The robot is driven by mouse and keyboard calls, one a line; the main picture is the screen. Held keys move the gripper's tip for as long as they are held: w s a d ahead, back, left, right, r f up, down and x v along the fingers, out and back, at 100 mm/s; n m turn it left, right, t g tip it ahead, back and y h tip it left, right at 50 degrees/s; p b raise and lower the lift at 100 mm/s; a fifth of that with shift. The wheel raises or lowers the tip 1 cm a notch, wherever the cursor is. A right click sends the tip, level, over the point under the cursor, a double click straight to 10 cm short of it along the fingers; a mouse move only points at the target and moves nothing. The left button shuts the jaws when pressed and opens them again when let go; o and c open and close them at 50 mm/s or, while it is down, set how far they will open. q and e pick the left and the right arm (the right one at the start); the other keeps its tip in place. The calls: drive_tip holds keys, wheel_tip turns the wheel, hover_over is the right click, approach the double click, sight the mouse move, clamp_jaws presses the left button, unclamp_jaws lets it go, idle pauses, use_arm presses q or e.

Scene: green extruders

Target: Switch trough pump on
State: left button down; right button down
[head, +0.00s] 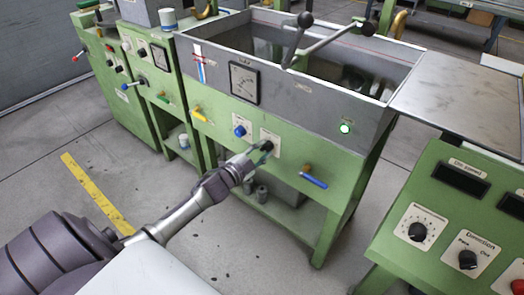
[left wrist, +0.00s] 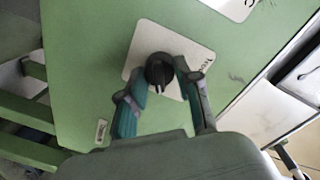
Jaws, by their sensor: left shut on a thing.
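The trough (head: 345,105) is a grey metal basin on a green frame in the middle of the head view. Its green front has a black rotary knob on a light plate (left wrist: 195,55), whose label is partly readable as "Trou". My left gripper (head: 262,152) reaches this plate from the lower left. In the left wrist view, my left gripper's (left wrist: 156,88) two fingers are closed around the black knob (left wrist: 159,70), one on each side. In the head view the fingers largely hide the knob. My right gripper is not in view.
A blue knob (head: 240,131) sits left of the gripped one, below a gauge (head: 244,83). A blue-handled valve (head: 313,180) juts out below right. A green control console (head: 450,225) stands at the right.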

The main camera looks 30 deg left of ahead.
use_arm(q)
drive_tip(key=c, duration=0.8)
unclamp_jaws()
drive_tip(key=s+a, duration=0.1)
drive_tip(key=s, duration=1.1)
drive_tip(key=shift+r, duration=0.25)
drive_tip(key=shift+a, duration=0.1)
